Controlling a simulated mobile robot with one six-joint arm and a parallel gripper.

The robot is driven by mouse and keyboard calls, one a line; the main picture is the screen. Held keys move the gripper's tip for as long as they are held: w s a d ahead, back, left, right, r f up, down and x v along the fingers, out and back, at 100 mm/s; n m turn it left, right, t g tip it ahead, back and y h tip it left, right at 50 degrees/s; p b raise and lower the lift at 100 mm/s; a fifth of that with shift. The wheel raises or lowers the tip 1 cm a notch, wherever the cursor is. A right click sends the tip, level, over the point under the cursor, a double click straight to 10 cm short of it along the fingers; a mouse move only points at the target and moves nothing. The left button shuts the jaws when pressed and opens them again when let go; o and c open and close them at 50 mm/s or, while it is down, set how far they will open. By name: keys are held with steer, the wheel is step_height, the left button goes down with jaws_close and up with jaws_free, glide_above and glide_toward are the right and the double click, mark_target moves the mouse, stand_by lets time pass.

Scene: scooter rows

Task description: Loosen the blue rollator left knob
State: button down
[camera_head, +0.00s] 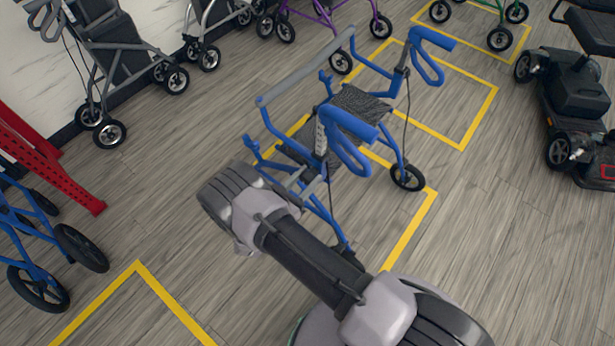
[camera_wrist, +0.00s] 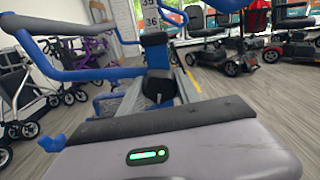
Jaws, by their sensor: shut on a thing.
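The blue rollator (camera_head: 345,150) stands upright in the middle of the head view, with blue handles, a dark woven seat and a grey backrest bar. Its near upright post has a pale strip of height numbers, also seen in the wrist view (camera_wrist: 151,18). A black knob (camera_wrist: 158,86) sits on this post, below a blue collar. My gripper (camera_wrist: 160,94) has its two grey fingers on either side of the knob and is shut on it. In the head view my gripper (camera_head: 300,182) reaches the near post; the knob cannot be made out there.
Yellow floor lines (camera_head: 410,232) mark bays around the rollator. A red frame (camera_head: 50,165) and another blue walker (camera_head: 40,255) stand at left. A mobility scooter (camera_head: 575,95) stands at right. Open floor (camera_head: 500,260) lies at lower right.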

stand_by(0.4)
steer(key=c, duration=0.8)
jaws_free()
steer(key=shift+c, duration=0.2)
steer(key=p+v, duration=0.3)
steer(key=v, duration=1.4)
steer(key=shift+s, duration=0.2)
steer(key=shift+a+f, duration=0.1)
steer(key=shift+a, duration=0.05)
